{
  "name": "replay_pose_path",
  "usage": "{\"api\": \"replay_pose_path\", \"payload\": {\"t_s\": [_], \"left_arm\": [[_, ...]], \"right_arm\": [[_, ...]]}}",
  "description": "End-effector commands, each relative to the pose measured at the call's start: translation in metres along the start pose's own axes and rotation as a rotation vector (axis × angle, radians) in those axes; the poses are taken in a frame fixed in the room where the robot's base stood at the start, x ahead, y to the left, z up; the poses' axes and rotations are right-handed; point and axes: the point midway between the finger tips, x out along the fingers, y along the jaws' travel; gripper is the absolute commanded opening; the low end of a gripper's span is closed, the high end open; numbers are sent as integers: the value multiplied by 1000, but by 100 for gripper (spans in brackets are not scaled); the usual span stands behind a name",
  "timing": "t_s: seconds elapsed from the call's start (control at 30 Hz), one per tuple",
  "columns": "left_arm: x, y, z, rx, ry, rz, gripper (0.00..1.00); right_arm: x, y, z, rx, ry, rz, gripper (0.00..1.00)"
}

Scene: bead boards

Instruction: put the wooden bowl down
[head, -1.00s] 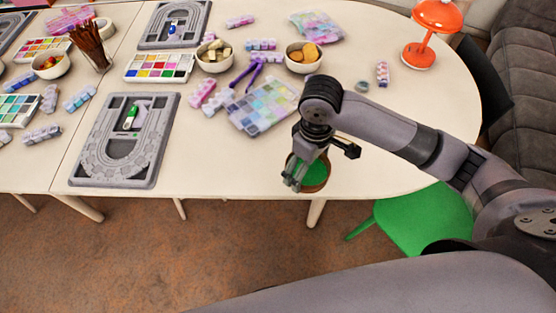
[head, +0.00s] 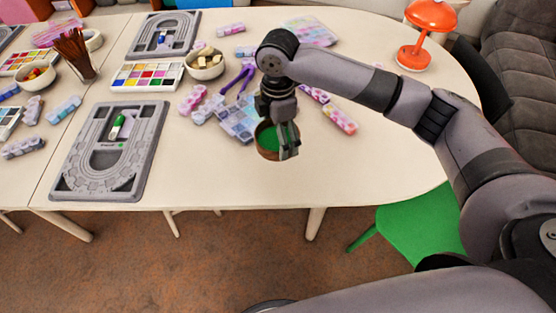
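The wooden bowl (head: 260,150) with a green inside shows in the head view in front of the bead boxes, over the pale table (head: 360,170). My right gripper (head: 288,147) points down at the bowl's right side, its fingers closed at the rim. The bowl looks roughly level. I cannot tell whether its base touches the table top. The gripper and wrist hide part of the rim. My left gripper is not in view.
A bead box (head: 240,122) and purple pliers (head: 240,76) lie behind the bowl. A pink bead tube (head: 340,120) lies to its right. A grey bead board (head: 110,150) lies to the left. An orange lamp (head: 415,55) stands at the back right. The table's front is clear.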

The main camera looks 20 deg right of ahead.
Motion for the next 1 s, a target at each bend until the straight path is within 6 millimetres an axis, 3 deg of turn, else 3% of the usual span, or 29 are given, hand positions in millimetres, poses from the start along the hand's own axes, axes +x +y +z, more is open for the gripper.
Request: {"api": "replay_pose_path", "payload": {"t_s": [0.1, 0.23, 0.47, 0.73, 1.0], "left_arm": [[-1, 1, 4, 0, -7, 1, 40], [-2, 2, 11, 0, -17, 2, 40], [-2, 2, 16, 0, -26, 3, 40], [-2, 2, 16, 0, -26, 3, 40], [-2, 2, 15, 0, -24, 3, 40]], "right_arm": [[31, -1, 0, 2, -1, -3, 59], [55, 0, 0, 2, -1, -1, 59], [72, 0, 0, 2, 0, 0, 59], [108, 0, 0, 2, 0, 0, 59], [110, 0, 0, 1, 0, 2, 59]]}}
